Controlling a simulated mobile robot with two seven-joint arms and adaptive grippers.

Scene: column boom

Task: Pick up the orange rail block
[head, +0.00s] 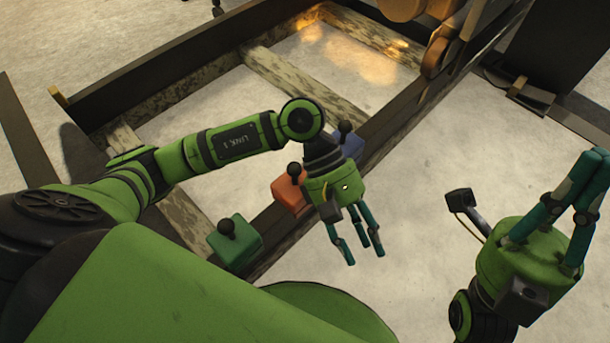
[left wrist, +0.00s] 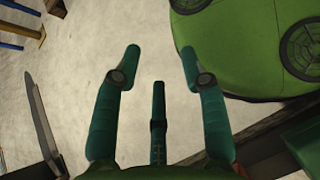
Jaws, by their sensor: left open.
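The orange rail block (head: 289,192) sits on the dark rail in the head view, with a black knob on top. My left gripper partly covers its right side. My left gripper (head: 358,255) is open and empty, just right of the orange block, with its fingers pointing down over the pale floor.
A green block (head: 240,247) with a black knob sits nearer on the same rail. A blue block (head: 350,144) sits farther along it, partly behind my left gripper. Weathered wooden crossbars (head: 285,75) span the frame.

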